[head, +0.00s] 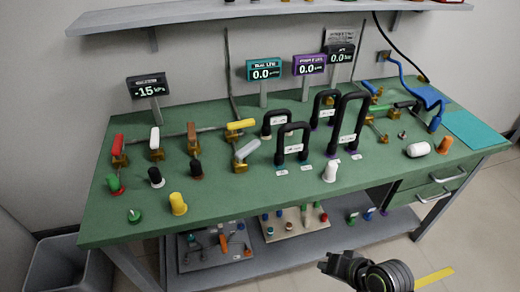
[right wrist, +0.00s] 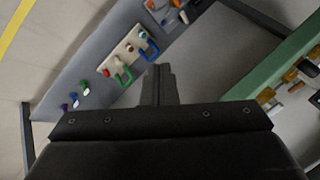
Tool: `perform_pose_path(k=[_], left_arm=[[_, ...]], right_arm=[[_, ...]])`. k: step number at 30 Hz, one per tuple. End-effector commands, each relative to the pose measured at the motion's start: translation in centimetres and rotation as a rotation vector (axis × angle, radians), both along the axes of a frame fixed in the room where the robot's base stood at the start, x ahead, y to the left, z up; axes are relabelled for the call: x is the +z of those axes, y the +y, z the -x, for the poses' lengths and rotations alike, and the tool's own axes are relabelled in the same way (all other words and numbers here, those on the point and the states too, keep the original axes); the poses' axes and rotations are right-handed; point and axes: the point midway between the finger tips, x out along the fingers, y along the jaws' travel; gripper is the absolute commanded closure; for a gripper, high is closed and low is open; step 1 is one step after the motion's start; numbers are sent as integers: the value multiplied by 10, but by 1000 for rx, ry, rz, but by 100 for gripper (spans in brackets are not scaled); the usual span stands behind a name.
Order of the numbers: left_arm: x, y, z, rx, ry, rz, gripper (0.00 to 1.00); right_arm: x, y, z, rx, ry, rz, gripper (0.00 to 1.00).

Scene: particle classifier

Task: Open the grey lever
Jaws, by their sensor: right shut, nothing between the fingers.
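The grey lever (head: 246,150) sits on a brass valve on the green bench, in front of the yellow lever (head: 241,125). It slants up to the right. My right gripper (head: 338,262) is low in front of the bench, well away from the grey lever. In the right wrist view its fingers (right wrist: 158,85) are together and empty, with the lower shelf beyond them. The grey lever cannot be made out in the right wrist view. My left gripper is in neither view.
A yellow knob (head: 178,203) is near the front edge. A grey bin (head: 68,270) stands at left.

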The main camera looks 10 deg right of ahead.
Motion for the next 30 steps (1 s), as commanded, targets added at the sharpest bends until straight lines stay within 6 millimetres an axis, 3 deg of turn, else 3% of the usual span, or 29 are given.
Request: perform_pose_path(k=[1, 6, 14, 23, 30], left_arm=[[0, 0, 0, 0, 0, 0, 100], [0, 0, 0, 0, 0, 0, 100], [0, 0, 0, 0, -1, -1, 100], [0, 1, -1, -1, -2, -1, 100], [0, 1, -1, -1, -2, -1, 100]], right_arm=[[-1, -8, 15, 51, 18, 101, 100], [0, -35, 55, 200, 95, 374, 100], [10, -69, 105, 372, 242, 651, 100], [-59, -75, 86, 376, 262, 624, 100], [-141, -80, 83, 386, 295, 605, 100]])
